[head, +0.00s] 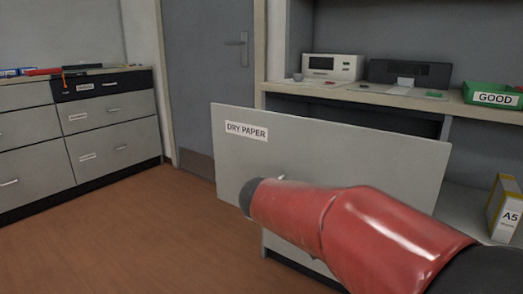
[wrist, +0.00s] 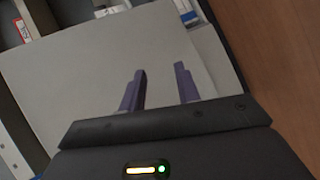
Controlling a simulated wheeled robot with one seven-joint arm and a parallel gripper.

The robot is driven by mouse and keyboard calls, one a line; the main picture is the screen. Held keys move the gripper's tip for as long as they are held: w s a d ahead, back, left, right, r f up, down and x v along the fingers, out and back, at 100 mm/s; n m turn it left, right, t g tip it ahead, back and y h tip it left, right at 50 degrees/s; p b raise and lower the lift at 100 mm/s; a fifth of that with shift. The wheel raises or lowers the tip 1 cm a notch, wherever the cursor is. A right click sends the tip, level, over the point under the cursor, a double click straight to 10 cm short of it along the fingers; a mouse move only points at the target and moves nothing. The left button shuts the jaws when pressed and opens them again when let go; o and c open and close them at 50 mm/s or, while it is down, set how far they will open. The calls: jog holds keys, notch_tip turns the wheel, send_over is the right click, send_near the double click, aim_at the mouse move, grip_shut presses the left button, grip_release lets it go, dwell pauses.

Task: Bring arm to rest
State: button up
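My gripper (wrist: 160,88) shows in the wrist view with its two purple fingers apart and nothing between them. Beyond the fingers is the grey panel labelled DRY PAPER, a cabinet door (wrist: 80,75). In the head view my red arm reaches in from the lower right in front of this door (head: 330,150), and my gripper is hidden there behind the arm. I cannot tell whether the fingers touch the door.
The door stands open from the cabinet. A yellow A5 box (head: 505,205) is on the shelf at right. A green GOOD tray (head: 490,92) and a white machine (head: 332,67) stand on the counter (head: 400,98). Drawers (head: 110,115) line the left. Brown floor (head: 150,235) is clear.

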jog(key=s+a+m+t+y+p, duration=0.1)
jog(key=s+m+y+p, duration=0.3)
jog(key=s+y, duration=0.7)
jog(key=s+p, duration=0.2)
jog(key=s, duration=0.6)
jog(key=shift+s+t, duration=0.25)
jog(key=shift+t, duration=0.15)
